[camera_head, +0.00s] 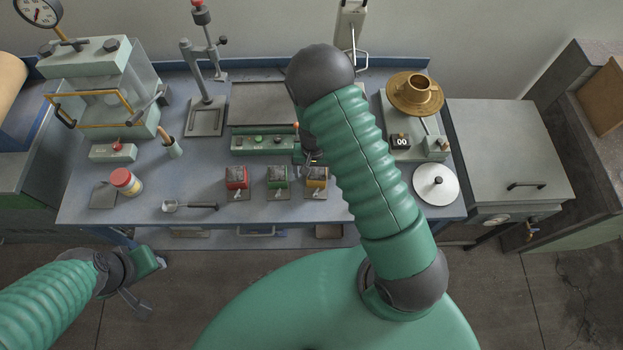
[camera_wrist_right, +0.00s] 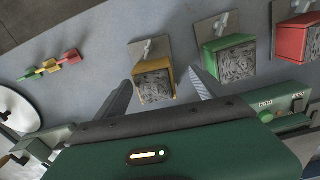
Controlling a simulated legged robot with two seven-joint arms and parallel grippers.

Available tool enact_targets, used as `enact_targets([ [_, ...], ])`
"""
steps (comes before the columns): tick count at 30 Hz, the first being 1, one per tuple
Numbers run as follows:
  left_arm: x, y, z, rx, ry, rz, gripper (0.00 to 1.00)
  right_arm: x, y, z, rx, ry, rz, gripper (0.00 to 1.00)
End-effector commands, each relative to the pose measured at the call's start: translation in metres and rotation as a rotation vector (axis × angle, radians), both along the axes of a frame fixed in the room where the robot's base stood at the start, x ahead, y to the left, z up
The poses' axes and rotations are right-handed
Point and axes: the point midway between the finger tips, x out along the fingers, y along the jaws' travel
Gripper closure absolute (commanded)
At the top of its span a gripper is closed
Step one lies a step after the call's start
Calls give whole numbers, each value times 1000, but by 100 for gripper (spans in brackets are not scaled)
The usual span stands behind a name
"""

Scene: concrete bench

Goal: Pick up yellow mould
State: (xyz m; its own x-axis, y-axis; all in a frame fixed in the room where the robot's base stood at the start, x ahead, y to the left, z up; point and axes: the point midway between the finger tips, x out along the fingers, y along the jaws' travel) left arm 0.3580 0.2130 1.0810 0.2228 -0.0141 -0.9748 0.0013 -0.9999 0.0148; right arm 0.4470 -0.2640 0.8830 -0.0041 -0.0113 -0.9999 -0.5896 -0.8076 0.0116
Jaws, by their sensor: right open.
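The yellow mould (camera_head: 317,180) stands on the bench as the rightmost of three small moulds, partly beside my right forearm. In the right wrist view the yellow mould (camera_wrist_right: 155,84) has a grey rough top and a metal clamp on a plate. My right gripper (camera_wrist_right: 162,85) is open, with one finger on each side of the yellow mould in the picture; I cannot tell whether they touch it. In the head view my right gripper (camera_head: 309,157) is mostly hidden by my arm. My left gripper (camera_head: 138,285) hangs off the bench's front left; its jaws are unclear.
The green mould (camera_head: 277,179) and red mould (camera_head: 237,180) stand to the left in a row. A green control box (camera_head: 263,143) lies behind them. A white disc (camera_head: 436,183) is right.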

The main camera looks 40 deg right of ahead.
Motion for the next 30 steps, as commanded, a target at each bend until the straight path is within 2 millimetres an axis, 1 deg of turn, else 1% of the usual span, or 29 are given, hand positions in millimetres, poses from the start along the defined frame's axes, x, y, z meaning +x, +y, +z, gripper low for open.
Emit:
enact_targets([
  [1, 0, 0, 7, 0, 0, -1, 64, 0, -2, -7, 2, 4, -4, 18],
  [2, 0, 0, 9, 0, -1, -1, 64, 1, -2, -13, 2, 5, -4, 18],
  [3, 0, 0, 8, 0, -1, -1, 64, 1, -2, -21, 2, 5, -4, 18],
  [6, 0, 0, 9, 0, 0, -2, 64, 2, 0, -32, -1, 2, -2, 18],
  [12, 0, 0, 8, 0, 0, -2, 64, 3, 6, -33, -7, 1, -1, 18],
  [13, 0, 0, 8, 0, 0, -2, 64, 3, 6, -33, -7, 2, -1, 19],
  [30, 0, 0, 8, 0, 0, -1, 64, 3, 0, -34, -2, 2, -2, 94],
])
